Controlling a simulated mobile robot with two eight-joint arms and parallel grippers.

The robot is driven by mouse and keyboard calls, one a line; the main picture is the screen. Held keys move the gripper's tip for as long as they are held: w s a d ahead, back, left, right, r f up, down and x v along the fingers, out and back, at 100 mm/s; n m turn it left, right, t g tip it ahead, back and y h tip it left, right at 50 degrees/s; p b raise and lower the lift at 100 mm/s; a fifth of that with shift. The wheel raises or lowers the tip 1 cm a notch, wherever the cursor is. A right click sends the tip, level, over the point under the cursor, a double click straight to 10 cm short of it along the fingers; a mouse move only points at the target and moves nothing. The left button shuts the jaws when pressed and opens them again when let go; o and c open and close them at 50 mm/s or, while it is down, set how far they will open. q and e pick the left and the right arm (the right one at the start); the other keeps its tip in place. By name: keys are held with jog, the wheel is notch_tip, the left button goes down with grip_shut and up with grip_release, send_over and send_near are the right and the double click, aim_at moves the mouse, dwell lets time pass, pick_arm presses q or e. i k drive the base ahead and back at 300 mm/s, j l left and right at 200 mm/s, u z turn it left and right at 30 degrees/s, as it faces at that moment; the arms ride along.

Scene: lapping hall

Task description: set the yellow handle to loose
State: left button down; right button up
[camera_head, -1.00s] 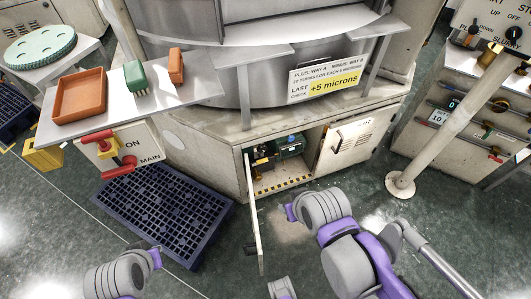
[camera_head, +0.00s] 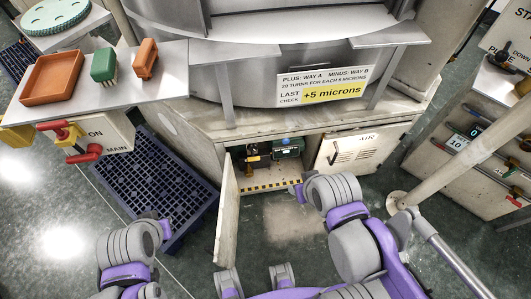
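No handle can be surely told as the task's yellow one. Inside the open floor cabinet (camera_head: 270,187) a small yellowish fitting (camera_head: 252,162) shows beside a dark green unit (camera_head: 288,147); details are too small to tell. My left gripper (camera_head: 160,226) is low at left, over the dark grating's front end in the picture. My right gripper (camera_head: 297,190) is just before the cabinet opening. Neither visibly touches anything; their fingers are unclear.
The cabinet's left door (camera_head: 227,215) stands open towards me; the AIR door (camera_head: 352,148) is at right. A dark blue grating (camera_head: 150,185) lies at left. A shelf (camera_head: 175,75) carries an orange tray (camera_head: 52,78), a green block (camera_head: 104,66) and an orange block (camera_head: 145,60).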

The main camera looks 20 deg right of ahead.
aim_at(253, 158)
jog(key=i+l, duration=0.1)
jog(key=l, duration=0.75)
jog(key=i+l, duration=0.1)
jog(key=l, duration=0.75)
